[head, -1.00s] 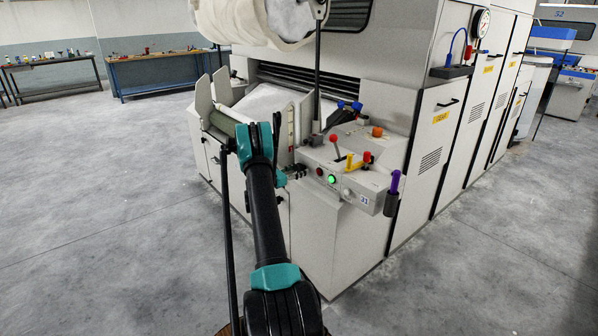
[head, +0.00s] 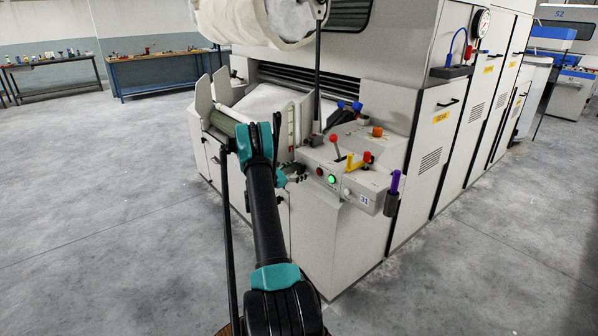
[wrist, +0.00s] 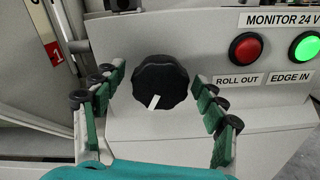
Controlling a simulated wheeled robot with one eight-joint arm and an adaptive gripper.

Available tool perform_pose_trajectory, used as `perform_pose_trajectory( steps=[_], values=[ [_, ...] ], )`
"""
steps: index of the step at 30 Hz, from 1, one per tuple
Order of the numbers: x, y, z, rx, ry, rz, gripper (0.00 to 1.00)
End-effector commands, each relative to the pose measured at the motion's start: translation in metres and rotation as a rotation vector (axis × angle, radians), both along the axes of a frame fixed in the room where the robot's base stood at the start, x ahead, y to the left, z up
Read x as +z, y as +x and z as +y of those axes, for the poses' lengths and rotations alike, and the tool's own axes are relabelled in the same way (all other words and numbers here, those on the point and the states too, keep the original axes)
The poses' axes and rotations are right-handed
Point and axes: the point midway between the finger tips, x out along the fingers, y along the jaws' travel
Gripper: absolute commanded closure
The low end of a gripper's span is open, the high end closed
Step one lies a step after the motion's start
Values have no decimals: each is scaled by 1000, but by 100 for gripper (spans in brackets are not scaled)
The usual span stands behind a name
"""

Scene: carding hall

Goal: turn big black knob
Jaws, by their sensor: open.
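The big black knob (wrist: 160,82) shows in the wrist view on the light grey panel. It has a scalloped edge and a white pointer mark aimed downward, slightly left. My gripper (wrist: 159,88) is open, with its green-padded fingers spread to the left and right of the knob. I see a gap on each side, so the fingers do not appear to touch it. In the head view my gripper (head: 296,173) is at the left end of the machine's control box (head: 342,178), and the knob cannot be made out there.
Right of the knob are a red button (wrist: 247,48) labelled ROLL OUT and a green lit button (wrist: 304,46) labelled EDGE IN.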

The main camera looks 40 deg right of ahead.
Motion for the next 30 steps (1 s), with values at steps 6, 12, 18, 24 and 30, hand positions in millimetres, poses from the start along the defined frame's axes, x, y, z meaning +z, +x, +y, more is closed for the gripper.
perform_pose_trajectory(
  steps=[6,12,18,24,30],
  values=[
    [0,0,3,1,0,0,29],
    [0,-1,30,3,0,0,29],
    [0,-5,72,3,0,0,29],
    [0,-7,104,3,0,0,29],
    [0,-9,118,0,0,0,29]
  ],
)
